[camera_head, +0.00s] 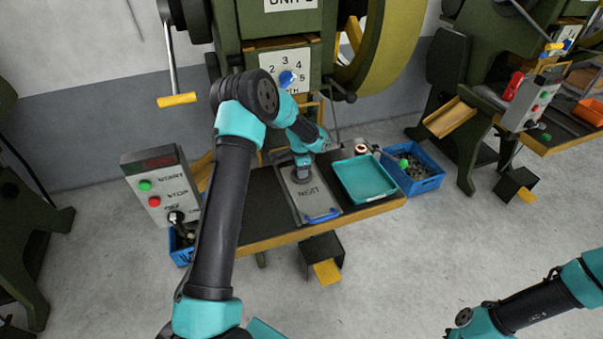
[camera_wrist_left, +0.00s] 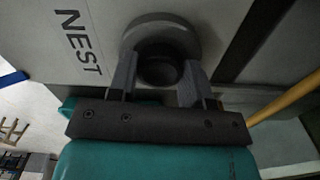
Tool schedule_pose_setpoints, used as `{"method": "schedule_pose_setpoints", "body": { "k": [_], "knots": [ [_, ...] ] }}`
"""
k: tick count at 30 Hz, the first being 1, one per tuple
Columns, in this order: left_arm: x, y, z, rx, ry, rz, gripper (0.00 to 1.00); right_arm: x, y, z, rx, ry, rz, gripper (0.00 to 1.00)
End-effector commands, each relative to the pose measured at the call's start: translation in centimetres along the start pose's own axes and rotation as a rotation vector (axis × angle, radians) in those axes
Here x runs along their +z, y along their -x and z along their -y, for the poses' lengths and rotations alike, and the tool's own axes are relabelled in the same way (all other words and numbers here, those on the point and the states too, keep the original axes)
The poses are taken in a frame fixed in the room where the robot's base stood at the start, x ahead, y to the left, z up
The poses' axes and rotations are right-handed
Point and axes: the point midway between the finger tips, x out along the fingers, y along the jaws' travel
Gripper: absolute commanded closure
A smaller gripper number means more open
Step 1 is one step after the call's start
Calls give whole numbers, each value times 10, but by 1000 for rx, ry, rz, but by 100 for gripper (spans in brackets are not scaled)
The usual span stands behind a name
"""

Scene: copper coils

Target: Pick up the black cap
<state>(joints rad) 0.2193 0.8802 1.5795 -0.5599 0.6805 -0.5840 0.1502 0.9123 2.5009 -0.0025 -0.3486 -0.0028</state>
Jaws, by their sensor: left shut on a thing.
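My left gripper (camera_wrist_left: 159,72) is shut on the black cap (camera_wrist_left: 160,68). In the left wrist view its two grey fingers stand on either side of the dark round cap. The cap is at a round grey seat (camera_wrist_left: 160,30) on the plate marked NEST (camera_wrist_left: 85,45); I cannot tell whether it has lifted clear. In the head view my left gripper (camera_head: 301,160) reaches down over the far part of the NEST plate (camera_head: 310,192), and the cap is hidden there. My right arm (camera_head: 540,300) shows at the lower right, with its gripper out of frame.
A teal tray (camera_head: 364,180) lies right of the plate, with a copper coil (camera_head: 361,148) behind it. A blue crate (camera_head: 420,170) of dark parts stands further right. A control box (camera_head: 160,188) stands left. The green press (camera_head: 300,30) rises behind.

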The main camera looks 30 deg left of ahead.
Motion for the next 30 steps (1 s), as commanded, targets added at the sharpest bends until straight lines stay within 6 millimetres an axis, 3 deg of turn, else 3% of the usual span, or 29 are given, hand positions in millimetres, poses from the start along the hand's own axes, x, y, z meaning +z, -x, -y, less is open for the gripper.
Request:
{"method": "schedule_pose_setpoints", "body": {
  "k": [11, 20, 30],
  "knots": [
    [0, 6, 0, -1, 0, -1, 78, 0, 0, 0, 0, 0, 0, 100],
    [0, 38, -1, 0, 0, 1, 78, 0, 0, 0, 0, 0, 0, 100],
    [12, 41, -54, 3, -3, 2, 78, 0, 0, 0, 0, 0, 0, 100]
  ]
}}
